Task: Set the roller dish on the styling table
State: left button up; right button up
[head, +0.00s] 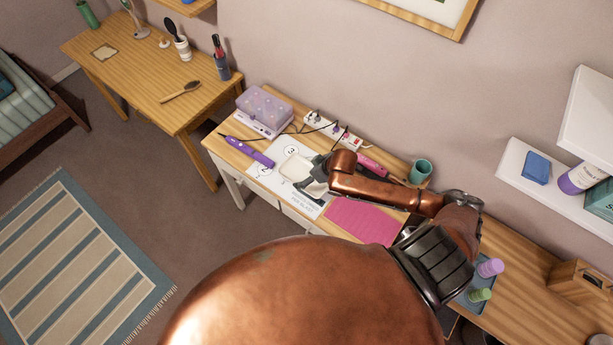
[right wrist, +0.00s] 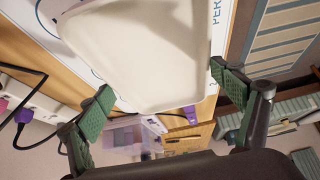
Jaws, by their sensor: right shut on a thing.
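The white roller dish (head: 297,167) is over the printed white mat (head: 314,203) on the light wood table (head: 224,150) in the middle of the head view. My right gripper (head: 313,180) is shut on it from the right side. In the right wrist view the dish (right wrist: 150,50) fills the upper middle, reaching between the green finger pads of the gripper (right wrist: 163,96). I cannot tell whether the dish touches the mat. The left gripper is not in view.
A purple styling tool (head: 250,152), a lilac dotted box (head: 264,108), a power strip (head: 335,130) and a pink mat (head: 362,221) lie around the dish. A teal cup (head: 420,171) stands right. Cables run behind. Another table (head: 150,80) stands left.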

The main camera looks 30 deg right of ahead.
aim_at(307, 176)
jog(key=shift+w+d+f, duration=0.1)
jog(key=shift+w+f, duration=0.35)
jog(key=shift+f, duration=1.6)
jog(key=shift+f, duration=0.1)
jog(key=o, duration=1.3)
jog(key=shift+f, duration=0.1)
jog(key=p+v, duration=0.1)
jog(key=v, duration=1.1)
jog(key=shift+r, duration=0.25)
